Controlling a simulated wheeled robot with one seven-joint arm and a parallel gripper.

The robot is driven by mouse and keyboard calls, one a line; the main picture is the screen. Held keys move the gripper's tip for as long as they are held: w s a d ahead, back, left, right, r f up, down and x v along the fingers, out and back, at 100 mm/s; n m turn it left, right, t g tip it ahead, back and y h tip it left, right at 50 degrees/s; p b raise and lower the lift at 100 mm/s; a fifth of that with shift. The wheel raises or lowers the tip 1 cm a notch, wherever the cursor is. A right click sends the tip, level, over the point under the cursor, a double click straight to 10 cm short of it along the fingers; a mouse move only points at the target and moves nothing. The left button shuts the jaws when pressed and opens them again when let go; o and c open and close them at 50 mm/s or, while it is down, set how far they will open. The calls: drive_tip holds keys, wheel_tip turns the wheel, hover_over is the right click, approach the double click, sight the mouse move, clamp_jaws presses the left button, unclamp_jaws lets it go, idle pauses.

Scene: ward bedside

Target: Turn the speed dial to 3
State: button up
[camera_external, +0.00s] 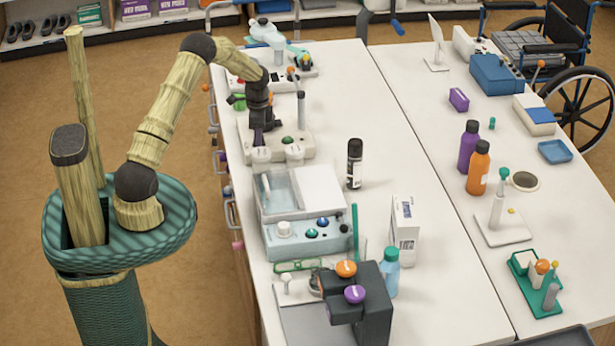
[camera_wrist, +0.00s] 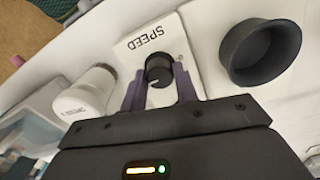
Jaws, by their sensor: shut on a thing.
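The speed dial (camera_wrist: 159,68) is a small black knob on a white plate marked SPEED (camera_wrist: 140,40) in the wrist view. My gripper (camera_wrist: 160,88) has its two purple fingers on either side of the knob, shut on it. The knob's pointer and any scale numbers cannot be read. In the external view my gripper (camera_external: 258,137) points down at the left part of a white device (camera_external: 300,152) with a green button and a grey post. The dial itself is hidden there by my gripper.
A black round cup (camera_wrist: 262,52) stands right of the dial, and a white cylindrical container (camera_wrist: 92,92) is to its left. A pale blue machine (camera_external: 300,238) stands nearer the camera on the table. A black-capped bottle (camera_external: 354,165) stands to the right.

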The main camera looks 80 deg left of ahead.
drive_tip(key=shift+w+a+r, duration=0.1)
drive_tip(key=shift+w+r, duration=0.05)
idle(0.3)
drive_tip(key=o, duration=1)
drive_tip(key=shift+c, duration=0.2)
wheel_tip(320, 180, up, 17)
drive_tip(key=shift+r+b, duration=0.15)
drive_tip(key=shift+b, duration=1.1)
drive_tip(key=shift+d, duration=0.2)
